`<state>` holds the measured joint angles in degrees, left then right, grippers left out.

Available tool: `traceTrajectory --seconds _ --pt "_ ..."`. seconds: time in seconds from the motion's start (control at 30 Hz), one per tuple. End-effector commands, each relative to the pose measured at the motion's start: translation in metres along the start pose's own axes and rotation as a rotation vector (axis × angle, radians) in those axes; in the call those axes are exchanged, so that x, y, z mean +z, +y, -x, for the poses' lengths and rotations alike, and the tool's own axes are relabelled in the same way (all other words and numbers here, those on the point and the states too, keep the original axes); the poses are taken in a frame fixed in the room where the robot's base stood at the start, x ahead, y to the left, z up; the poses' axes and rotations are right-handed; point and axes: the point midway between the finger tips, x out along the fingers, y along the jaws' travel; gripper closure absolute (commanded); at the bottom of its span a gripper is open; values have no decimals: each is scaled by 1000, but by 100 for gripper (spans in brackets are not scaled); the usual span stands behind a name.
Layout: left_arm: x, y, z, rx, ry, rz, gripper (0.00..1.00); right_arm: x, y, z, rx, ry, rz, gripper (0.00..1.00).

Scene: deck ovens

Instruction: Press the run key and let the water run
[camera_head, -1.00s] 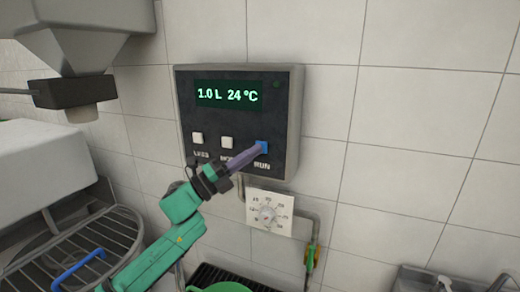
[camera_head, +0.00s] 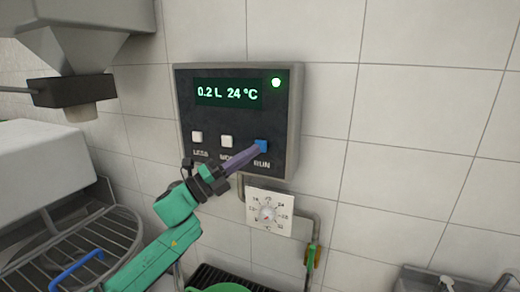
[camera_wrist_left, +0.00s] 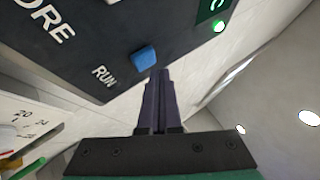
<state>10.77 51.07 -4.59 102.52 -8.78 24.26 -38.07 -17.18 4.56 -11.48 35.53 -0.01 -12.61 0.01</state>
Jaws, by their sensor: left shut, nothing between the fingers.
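The dark control box (camera_head: 281,120) is on the tiled wall. Its display (camera_head: 228,93) reads 0.2 L 24 °C, and a round green lamp (camera_head: 276,83) is lit at its upper right. The blue run key (camera_head: 262,145) is at the lower right, beside two white keys, LESS (camera_head: 197,137) and MORE (camera_head: 227,141). My left gripper (camera_head: 254,151) is shut and empty, its tips close to the run key. In the left wrist view the tips (camera_wrist_left: 159,72) are just beside the blue key (camera_wrist_left: 145,58); I cannot tell whether they touch. My right gripper is out of view.
Below the box is a temperature dial (camera_head: 267,213) on a white plate, with a pipe and a yellow-green valve (camera_head: 312,256) beside it. A green bowl-like thing (camera_head: 222,287) is at the bottom. A wire rack (camera_head: 100,235) stands at the left. The wall at right is clear.

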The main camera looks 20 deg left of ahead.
Motion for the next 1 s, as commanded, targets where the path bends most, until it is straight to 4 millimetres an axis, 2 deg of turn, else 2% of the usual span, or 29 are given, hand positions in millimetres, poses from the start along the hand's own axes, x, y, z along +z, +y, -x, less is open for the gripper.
traceTrajectory --seconds 0.27,0.63,1.0 --pt "-6 -2 10 1 -1 1 100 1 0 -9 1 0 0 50" --pt "-24 -21 34 1 0 2 100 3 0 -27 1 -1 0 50" --pt "-25 -26 35 0 0 1 100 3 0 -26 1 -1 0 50"
